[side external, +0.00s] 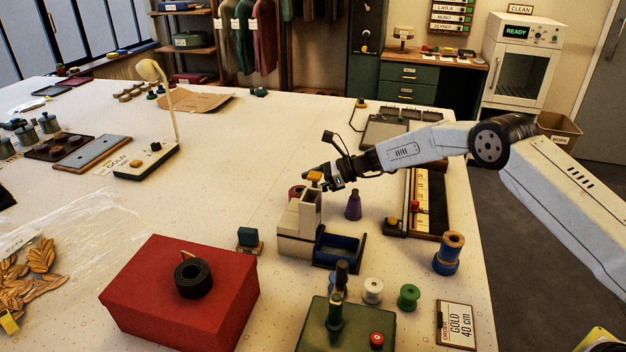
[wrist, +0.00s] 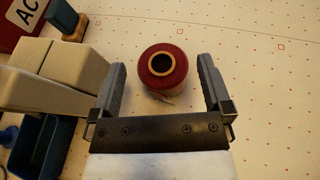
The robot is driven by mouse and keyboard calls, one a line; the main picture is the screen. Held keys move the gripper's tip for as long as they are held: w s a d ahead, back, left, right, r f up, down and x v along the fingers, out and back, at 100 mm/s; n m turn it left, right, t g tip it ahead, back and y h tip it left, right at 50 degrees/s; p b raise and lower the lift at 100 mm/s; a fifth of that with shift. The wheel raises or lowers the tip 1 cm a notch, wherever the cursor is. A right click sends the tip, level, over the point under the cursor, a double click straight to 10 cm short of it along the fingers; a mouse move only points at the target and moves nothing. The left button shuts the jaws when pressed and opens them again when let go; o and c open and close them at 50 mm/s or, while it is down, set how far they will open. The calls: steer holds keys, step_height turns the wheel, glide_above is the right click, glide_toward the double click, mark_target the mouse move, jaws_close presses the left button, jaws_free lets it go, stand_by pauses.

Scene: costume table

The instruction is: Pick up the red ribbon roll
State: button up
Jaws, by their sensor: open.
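The red ribbon roll (wrist: 164,88) stands on the table in the wrist view, its round top with a gold-rimmed dark hole facing the camera. In the side external view only part of the roll (side external: 296,191) shows, behind the beige block holder. My gripper (wrist: 162,80) is open and empty. Its two grey fingers point toward the roll, one on the left and one on the right, with visible space on both sides. My gripper (side external: 317,178) is above the table beside the holder in the side external view. I cannot tell its exact height over the roll.
The beige block holder (side external: 297,225) stands close on the roll's left in the wrist view, with a blue tray (side external: 340,249) beside it. A red box (side external: 180,290) carries a black roll (side external: 192,278). Table beyond the roll is clear.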

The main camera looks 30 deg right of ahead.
steer(key=f, duration=0.2)
steer(key=shift+w+a+f, duration=0.2)
steer(key=shift+a+f, duration=0.15)
steer(key=shift+a, duration=0.05)
steer(key=shift+x, duration=1)
steer(key=c, duration=1)
